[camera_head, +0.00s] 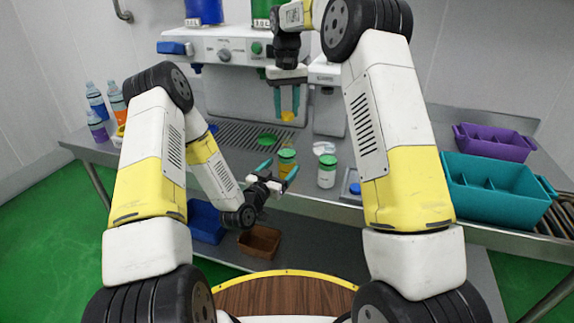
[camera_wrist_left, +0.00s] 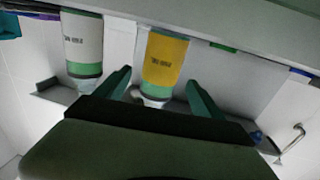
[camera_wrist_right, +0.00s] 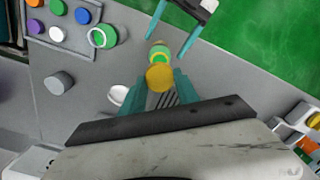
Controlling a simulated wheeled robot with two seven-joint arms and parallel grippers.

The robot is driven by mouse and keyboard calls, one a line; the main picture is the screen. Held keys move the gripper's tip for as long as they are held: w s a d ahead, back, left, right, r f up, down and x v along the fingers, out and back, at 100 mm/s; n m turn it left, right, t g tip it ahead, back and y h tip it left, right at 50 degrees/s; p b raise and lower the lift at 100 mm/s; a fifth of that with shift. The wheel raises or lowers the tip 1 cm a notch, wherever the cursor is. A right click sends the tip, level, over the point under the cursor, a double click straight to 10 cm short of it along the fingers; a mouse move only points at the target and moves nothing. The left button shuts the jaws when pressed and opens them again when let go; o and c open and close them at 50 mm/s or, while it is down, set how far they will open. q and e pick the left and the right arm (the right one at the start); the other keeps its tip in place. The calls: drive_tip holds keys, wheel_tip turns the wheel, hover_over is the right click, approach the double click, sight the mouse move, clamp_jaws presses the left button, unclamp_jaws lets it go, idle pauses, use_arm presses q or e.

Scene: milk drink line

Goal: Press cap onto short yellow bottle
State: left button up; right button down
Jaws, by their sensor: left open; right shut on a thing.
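The short yellow bottle (camera_head: 287,163) stands upright on the table, with a green band near its top. In the left wrist view the bottle (camera_wrist_left: 165,60) appears inverted, between the spread fingers. My left gripper (camera_head: 278,174) is open at the bottle, not closed on it. My right gripper (camera_head: 287,104) points down above the bottle, shut on a yellow cap (camera_head: 288,117). In the right wrist view the cap (camera_wrist_right: 160,77) sits between the fingertips and partly covers the bottle (camera_wrist_right: 159,52). The cap is apart from the bottle in the head view.
A white bottle with a green top (camera_head: 327,172) stands just right of the yellow one. A tray of coloured caps (camera_wrist_right: 62,25) lies nearby. The dispensing machine (camera_head: 235,75) stands behind. Teal (camera_head: 497,188) and purple (camera_head: 494,144) crates are at the right.

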sight(283, 165)
use_arm(q)
drive_tip(key=shift+x, duration=1.95)
clamp_jaws()
